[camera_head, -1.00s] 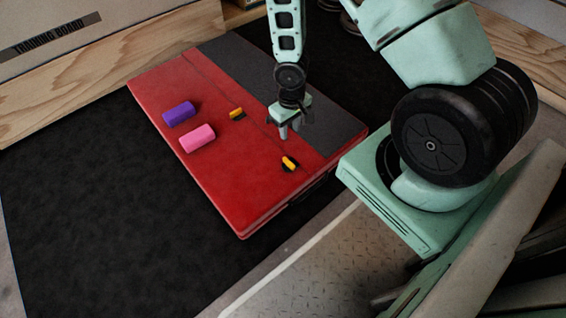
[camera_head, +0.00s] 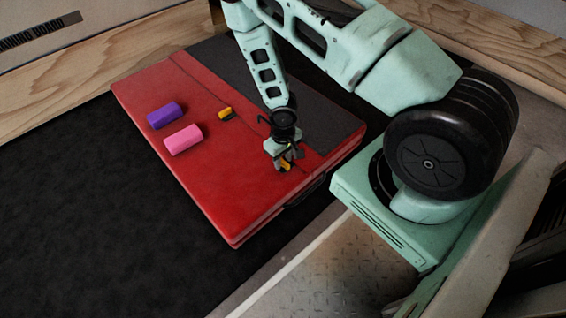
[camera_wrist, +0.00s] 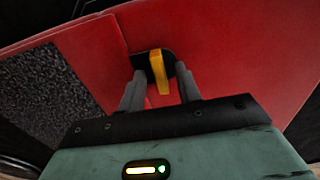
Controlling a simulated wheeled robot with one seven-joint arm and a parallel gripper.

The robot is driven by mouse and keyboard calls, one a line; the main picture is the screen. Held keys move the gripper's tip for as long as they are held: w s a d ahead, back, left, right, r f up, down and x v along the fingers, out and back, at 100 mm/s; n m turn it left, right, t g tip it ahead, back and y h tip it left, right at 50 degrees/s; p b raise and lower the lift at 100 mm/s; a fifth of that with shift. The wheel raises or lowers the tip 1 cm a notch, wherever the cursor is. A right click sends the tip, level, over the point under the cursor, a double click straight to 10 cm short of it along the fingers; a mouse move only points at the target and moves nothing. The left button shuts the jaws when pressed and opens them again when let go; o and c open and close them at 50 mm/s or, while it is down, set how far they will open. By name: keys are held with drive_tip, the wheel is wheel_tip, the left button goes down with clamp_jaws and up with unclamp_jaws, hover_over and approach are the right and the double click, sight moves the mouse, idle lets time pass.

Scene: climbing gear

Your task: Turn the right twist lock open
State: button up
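The right twist lock (camera_head: 286,167) is a yellow lever on a black base, set in the red case (camera_head: 225,190) near its front right edge. It is partly hidden by my gripper in the head view. In the wrist view the yellow lever (camera_wrist: 159,70) lies between my two grey fingers. My gripper (camera_wrist: 157,85) is open, with a gap on each side of the lever. It points down over the lock in the head view (camera_head: 287,160).
A purple block (camera_head: 167,115) and a pink block (camera_head: 184,139) lie on the left part of the case. A dark grey strip (camera_head: 315,115) covers its right side. The case rests on a black mat (camera_head: 90,210), which is clear at the left.

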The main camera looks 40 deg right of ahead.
drive_tip(key=shift+f, duration=0.2)
clamp_jaws()
drive_tip(key=shift+r+n+p, duration=0.1)
drive_tip(key=shift+n+p, duration=0.2)
drive_tip(key=shift+p, duration=0.15)
drive_tip(key=n+p, duration=0.3)
drive_tip(key=shift+r, duration=0.15)
drive_tip(key=n+p, duration=0.8)
drive_tip(key=n, duration=0.1)
drive_tip(key=shift+n, duration=0.4)
drive_tip(key=shift+f+n+p, duration=0.2)
drive_tip(key=shift+n+p, duration=1.25)
drive_tip(key=shift+n, duration=0.75)
